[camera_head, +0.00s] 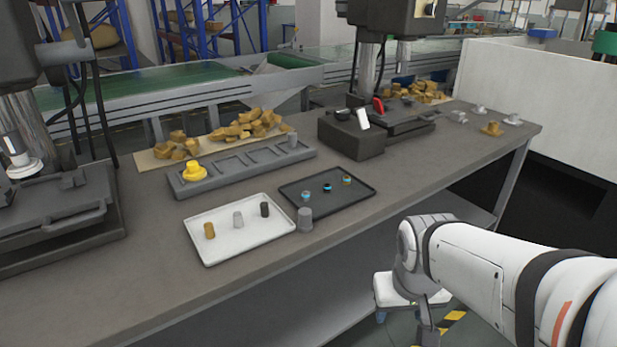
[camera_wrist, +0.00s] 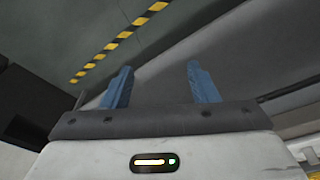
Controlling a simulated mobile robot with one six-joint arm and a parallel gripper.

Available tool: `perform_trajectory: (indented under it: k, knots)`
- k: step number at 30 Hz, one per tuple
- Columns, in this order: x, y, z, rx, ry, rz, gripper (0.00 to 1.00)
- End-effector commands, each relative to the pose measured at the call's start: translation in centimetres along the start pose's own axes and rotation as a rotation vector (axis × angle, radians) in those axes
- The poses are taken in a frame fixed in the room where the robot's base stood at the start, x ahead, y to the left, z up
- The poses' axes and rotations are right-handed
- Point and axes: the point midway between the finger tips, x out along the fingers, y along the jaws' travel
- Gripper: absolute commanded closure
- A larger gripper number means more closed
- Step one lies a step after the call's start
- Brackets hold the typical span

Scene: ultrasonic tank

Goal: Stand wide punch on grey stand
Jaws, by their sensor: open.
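I cannot tell for certain which piece is the wide punch. My gripper (camera_wrist: 160,68) has two blue fingers, apart and empty, in the wrist view. It is away from the pieces, with floor beyond it. In the head view my arm reaches down past the table's front edge.
A white tray (camera_head: 262,240) holds brown, light grey and dark cylinders. Machines stand left and behind. The bench front (camera_head: 150,290) is clear. Striped tape (camera_wrist: 120,42) marks the floor.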

Motion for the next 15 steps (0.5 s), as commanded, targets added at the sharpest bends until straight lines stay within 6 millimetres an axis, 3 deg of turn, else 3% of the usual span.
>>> perform_trajectory:
  k: [4, 8, 12, 15]
  knots:
    - [0.0, 1.6, -5.9, -0.059, 0.17, 0.074, 0.46]
    - [0.0, 1.7, -12.1, -0.161, 0.376, 0.093, 0.46]
    - [-0.2, -0.7, -17.5, -0.293, 0.585, 0.017, 0.46]
    - [-0.5, -3.6, -20.0, -0.388, 0.713, -0.093, 0.46]
